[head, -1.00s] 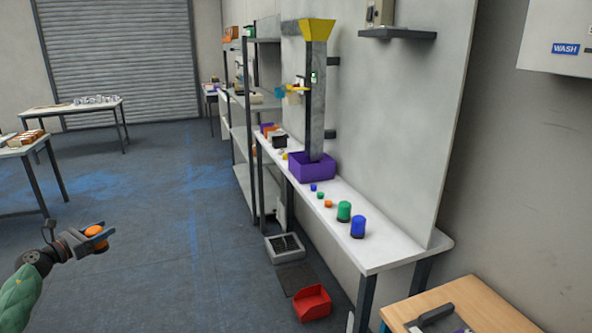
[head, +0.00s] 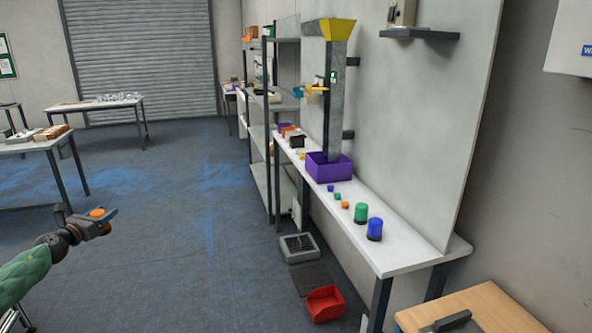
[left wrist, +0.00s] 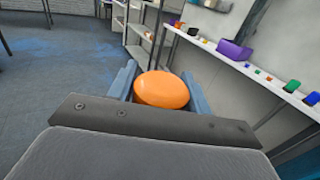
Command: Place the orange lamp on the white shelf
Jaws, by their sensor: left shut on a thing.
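My left gripper (head: 98,218) is shut on the orange lamp (head: 97,212) and holds it out over the floor at the left. In the left wrist view the orange lamp (left wrist: 161,90) sits between the two fingers, its rounded orange top showing and its lower part hidden. The white shelf (head: 390,258) is a long narrow white surface along the wall at the right, well apart from my left gripper. A green lamp (head: 361,212) and a blue lamp (head: 375,229) stand upright on it. My right gripper is not in view.
Small coloured pieces and a purple bin (head: 329,168) under a grey column stand on the white shelf. A red bin (head: 325,303) lies on the floor below. A grey rack (head: 262,150) stands behind. Open floor lies between my left arm and the shelf.

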